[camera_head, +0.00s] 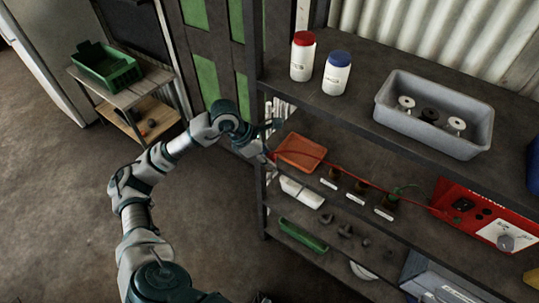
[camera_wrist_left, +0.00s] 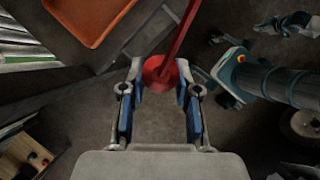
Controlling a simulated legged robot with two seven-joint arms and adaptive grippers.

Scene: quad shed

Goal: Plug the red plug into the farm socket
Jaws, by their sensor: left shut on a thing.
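My left gripper (camera_head: 270,139) reaches in from the left to the front left end of the middle shelf. In the left wrist view the red plug (camera_wrist_left: 159,71) sits between the fingertips of my left gripper (camera_wrist_left: 160,86), which is shut on it. A red cable (camera_head: 365,180) runs from the gripper across the shelf to a red box (camera_head: 484,216) at the right. Several small brown sockets (camera_head: 360,187) stand behind white labels on this shelf; the labels are too small to read, so I cannot tell which is the farm socket. My right gripper is out of view.
An orange tray (camera_head: 300,152) lies close to my left gripper and also shows in the left wrist view (camera_wrist_left: 92,18). A dark shelf post (camera_head: 256,70) stands beside the gripper. The floor at left is clear.

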